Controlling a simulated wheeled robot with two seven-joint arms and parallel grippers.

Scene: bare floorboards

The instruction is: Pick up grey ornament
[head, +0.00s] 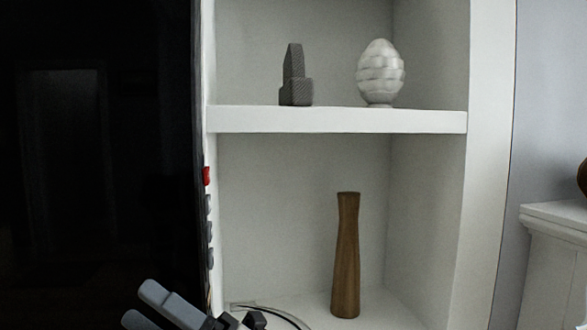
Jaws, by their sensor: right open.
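A dark grey ornament (296,80) stands upright on the upper shelf (338,120), left of the middle. It has a stepped shape with a narrow top. My right gripper (141,304) shows at the bottom left edge, partly cut off. Its grey fingers are apart and empty. It is well below and to the left of the ornament, in front of the dark panel. My left gripper is not in view.
A pale egg-shaped ornament (381,74) stands right of the grey one on the same shelf. A tall brown wooden vase (346,255) stands in the compartment below. A black panel (95,150) fills the left. A white cabinet (555,250) is at the right.

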